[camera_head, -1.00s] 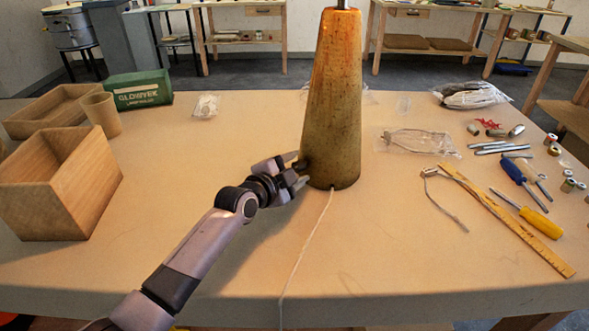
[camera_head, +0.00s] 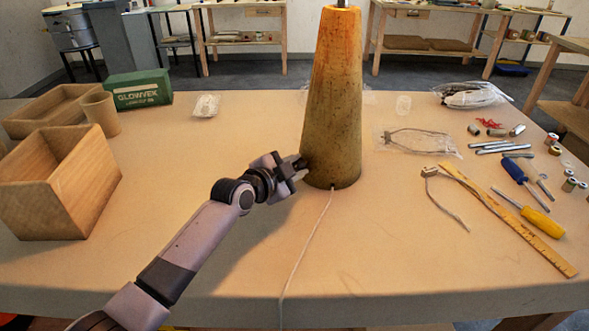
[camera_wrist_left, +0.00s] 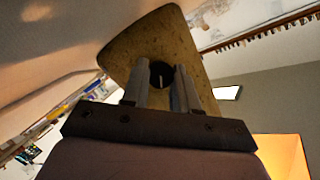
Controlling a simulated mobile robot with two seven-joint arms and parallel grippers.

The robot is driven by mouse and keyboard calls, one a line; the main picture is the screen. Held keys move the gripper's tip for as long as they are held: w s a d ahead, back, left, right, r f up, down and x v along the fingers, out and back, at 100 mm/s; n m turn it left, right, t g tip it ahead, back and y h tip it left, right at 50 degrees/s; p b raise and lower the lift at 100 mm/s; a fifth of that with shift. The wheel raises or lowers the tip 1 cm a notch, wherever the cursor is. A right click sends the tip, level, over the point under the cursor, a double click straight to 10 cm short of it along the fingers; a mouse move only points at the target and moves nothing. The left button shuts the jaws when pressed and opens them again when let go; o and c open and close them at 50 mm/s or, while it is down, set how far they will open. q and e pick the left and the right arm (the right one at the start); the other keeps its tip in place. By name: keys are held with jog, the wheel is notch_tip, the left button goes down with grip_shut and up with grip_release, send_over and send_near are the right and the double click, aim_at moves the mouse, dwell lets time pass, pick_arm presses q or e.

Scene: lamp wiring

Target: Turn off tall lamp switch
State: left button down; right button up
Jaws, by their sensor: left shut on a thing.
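The tall lamp (camera_head: 332,110) stands upright on the table, a tapering orange-brown body with a pale cord at its foot. A dark round switch knob (camera_wrist_left: 161,74) sits low on its side in the left wrist view. My left gripper (camera_head: 296,168) reaches the lower left side of the lamp. In the left wrist view its fingers (camera_wrist_left: 161,88) are on either side of the knob, shut on it. The head view hides most of the knob. Whether the lamp is lit cannot be told. My right gripper is not in view.
A wooden box (camera_head: 85,190), a cup (camera_head: 101,114) and a green carton (camera_head: 139,90) stand at the left. A ruler (camera_head: 510,220), screwdrivers (camera_head: 542,222) and small parts lie at the right. The cord (camera_head: 308,250) runs to the front edge. The front table area is mostly clear.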

pick_arm(q)
jog(key=n+g+b, duration=0.2)
jog(key=n, duration=0.1)
jog(key=shift+w+a+f+h+b, duration=0.1)
jog(key=shift+w+h+b, duration=0.05)
jog(key=shift+h+b, duration=0.2)
jog(key=n+g+h+b, duration=0.1)
jog(key=n+b, duration=0.1)
jog(key=shift+n+g, duration=0.3)
jog(key=n+g+h+b, duration=0.1)
jog(key=n+b, duration=0.2)
jog(key=shift+w+a+g+h, duration=0.1)
jog(key=shift+w+g+h, duration=0.05)
jog(key=shift+g+h, duration=0.25)
jog(key=shift+n+b, duration=0.3)
jog(key=shift+n, duration=0.3)
jog(key=shift+h, duration=0.35)
jog(key=c, duration=0.9)
grip_release()
jog(key=shift+o, duration=0.2)
jog(key=shift+a, duration=0.15)
